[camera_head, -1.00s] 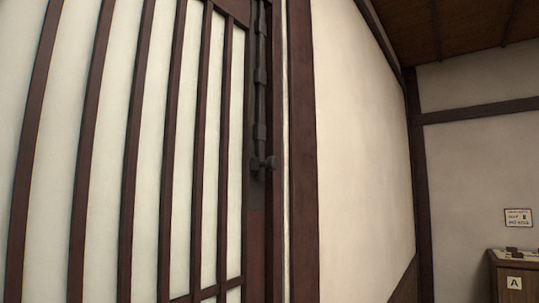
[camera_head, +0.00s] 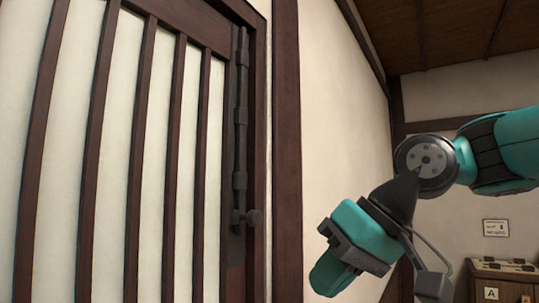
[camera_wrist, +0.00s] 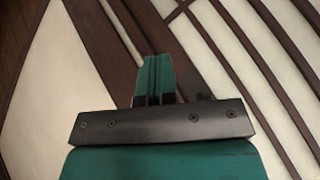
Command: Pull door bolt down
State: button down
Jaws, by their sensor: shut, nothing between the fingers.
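The dark metal door bolt (camera_head: 241,135) is mounted upright along the right edge of the slatted door (camera_head: 150,130). Its round knob (camera_head: 254,217) sticks out near the lower end. My gripper (camera_head: 328,278) is in the lower right of the head view, to the right of and lower than the knob, with a clear gap between them in the picture. In the wrist view its teal fingers (camera_wrist: 155,72) are pressed together and empty, in front of dark wood bars and pale panels. I cannot make out the bolt clearly in the wrist view.
A dark wood post (camera_head: 287,150) stands right of the bolt, with a plain cream wall (camera_head: 345,110) beyond it. A wooden cabinet (camera_head: 505,275) marked A and a small wall sign (camera_head: 495,228) are at the far right.

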jog(key=w+r+t+p, duration=0.1)
jog(key=w+r+p, duration=0.1)
jog(key=r, duration=0.7)
jog(key=w+d+r+y+p, duration=0.1)
jog(key=w+r+p, duration=0.2)
jog(key=r, duration=0.7)
jog(key=shift+w+d+r+m+t, duration=0.15)
jog(key=shift+d+r+m+t, duration=0.15)
jog(key=shift+t, duration=0.1)
send_near(244, 220)
jog(key=shift+w+a+f, duration=1.25)
jog(key=shift+w+f, duration=0.15)
jog(key=shift+w, duration=0.1)
